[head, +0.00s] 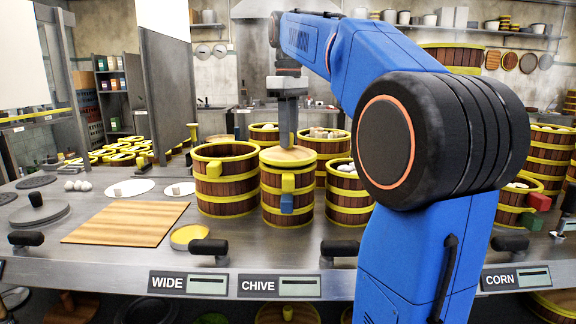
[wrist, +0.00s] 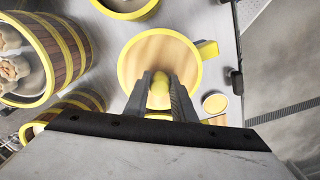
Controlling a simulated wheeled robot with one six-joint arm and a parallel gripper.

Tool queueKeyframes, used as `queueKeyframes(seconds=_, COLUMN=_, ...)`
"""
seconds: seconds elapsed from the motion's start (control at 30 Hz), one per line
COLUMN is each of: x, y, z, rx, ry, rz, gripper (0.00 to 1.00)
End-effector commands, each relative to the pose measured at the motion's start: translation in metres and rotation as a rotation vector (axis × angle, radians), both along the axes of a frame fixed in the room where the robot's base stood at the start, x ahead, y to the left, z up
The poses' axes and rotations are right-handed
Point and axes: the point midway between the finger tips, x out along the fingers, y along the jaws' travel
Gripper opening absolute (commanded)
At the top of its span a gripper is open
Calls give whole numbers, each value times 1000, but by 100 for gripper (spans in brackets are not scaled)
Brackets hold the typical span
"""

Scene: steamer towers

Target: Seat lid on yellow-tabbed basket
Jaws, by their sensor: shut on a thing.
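My gripper (head: 287,142) points straight down at the top of a two-basket tower. In the wrist view its fingers (wrist: 160,90) are shut on the yellow knob (wrist: 158,97) of a round wooden lid with a yellow rim (wrist: 160,48). The lid (head: 288,156) lies level over the upper basket, which has a yellow tab (head: 288,182). The rims line up closely; I cannot tell whether a thin gap is left. The lower basket has a blue tab (head: 287,204). In the wrist view the yellow tab (wrist: 208,48) sticks out beside the lid.
An open, wider basket (head: 226,195), also with a yellow tab, stands close on the left. More filled baskets (head: 348,190) stand right and behind. A wooden board (head: 125,222) and a small yellow-rimmed disc (head: 190,236) lie at the left. Black handles line the front edge.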

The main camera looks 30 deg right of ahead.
Motion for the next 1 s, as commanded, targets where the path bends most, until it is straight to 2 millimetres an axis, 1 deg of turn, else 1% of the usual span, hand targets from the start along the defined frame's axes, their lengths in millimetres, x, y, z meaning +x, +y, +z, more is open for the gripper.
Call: queueKeyframes(seconds=1.0, x=0, y=0, z=-10, rx=0, ry=1, rz=0, gripper=0)
